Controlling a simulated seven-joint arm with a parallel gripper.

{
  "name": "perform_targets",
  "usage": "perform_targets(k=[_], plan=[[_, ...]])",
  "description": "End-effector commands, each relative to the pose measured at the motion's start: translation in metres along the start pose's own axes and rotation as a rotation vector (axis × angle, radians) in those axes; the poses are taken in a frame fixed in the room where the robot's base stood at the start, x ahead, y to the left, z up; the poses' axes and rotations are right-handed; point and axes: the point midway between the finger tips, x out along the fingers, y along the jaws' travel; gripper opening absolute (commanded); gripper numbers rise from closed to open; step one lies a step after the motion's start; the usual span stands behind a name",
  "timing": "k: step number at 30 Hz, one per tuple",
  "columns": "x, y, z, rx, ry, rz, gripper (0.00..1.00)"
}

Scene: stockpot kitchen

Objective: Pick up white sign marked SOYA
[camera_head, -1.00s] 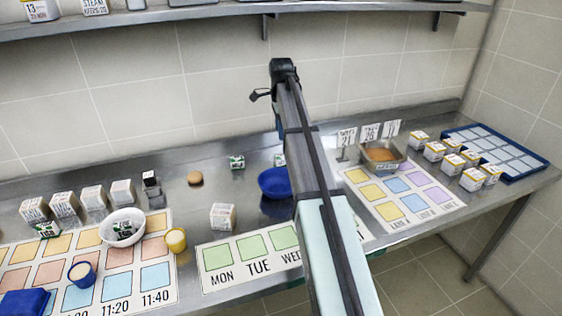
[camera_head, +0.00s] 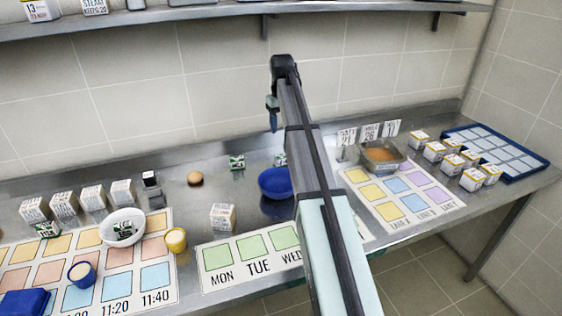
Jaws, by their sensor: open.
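Three small white signs stand upright in a row behind the metal food pan, at the right of the counter. They are the left sign (camera_head: 346,137), the middle sign (camera_head: 371,131) and the right sign (camera_head: 391,128). Their words are too small for me to tell which reads SOYA; numbers such as 26 and 11 show. My gripper (camera_head: 273,127) is open, small in view and pointing down at the end of my arm, in front of the tiled wall. It is left of the signs and apart from them. My arm partly hides it.
The metal pan (camera_head: 381,167) with orange-brown contents stands just in front of the signs. Several small cartons (camera_head: 435,151) and a blue tray (camera_head: 541,163) lie to the right. A blue bowl (camera_head: 275,183) sits beside my arm. A shelf (camera_head: 215,11) runs above.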

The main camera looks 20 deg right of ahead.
Motion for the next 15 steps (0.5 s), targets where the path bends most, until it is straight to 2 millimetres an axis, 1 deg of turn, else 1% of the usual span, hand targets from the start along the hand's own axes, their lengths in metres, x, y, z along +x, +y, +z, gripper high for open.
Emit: perform_targets(k=[3, 15], plan=[[-0.0002, 0.0001, -0.0006, -0.213, 0.0, 0.0, 0.52], [-0.0002, 0.0002, -0.0008, -0.941, 0.001, 0.001, 0.52]])
